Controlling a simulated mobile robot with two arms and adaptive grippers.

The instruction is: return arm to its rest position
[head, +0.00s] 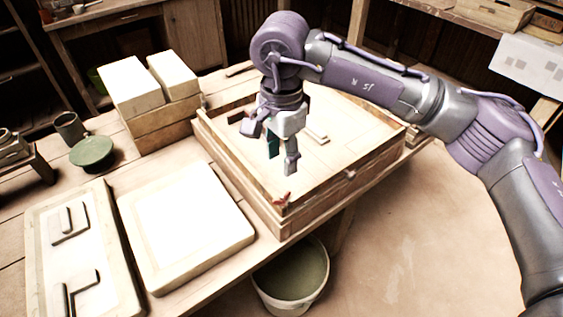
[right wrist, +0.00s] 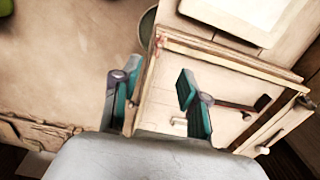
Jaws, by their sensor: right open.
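My right gripper (head: 272,150) hangs from the purple and grey right arm (head: 365,85), pointing down over the near left part of a shallow wooden frame box (head: 270,215) on the bench. Its fingers are apart with nothing between them. In the right wrist view the open gripper (right wrist: 157,95) shows two teal-padded fingers, one on each side of the box's edge (right wrist: 150,85) in the picture. I cannot tell its exact height above the box. My left gripper is not in view.
A light bar (head: 317,135) lies inside the box. Pale blocks (head: 130,85), a green round lid (head: 92,152), a mug (head: 69,127), a white slab board (head: 185,225) and a board with stamped shapes (head: 85,255) are left. A bucket (head: 290,285) stands below the bench edge.

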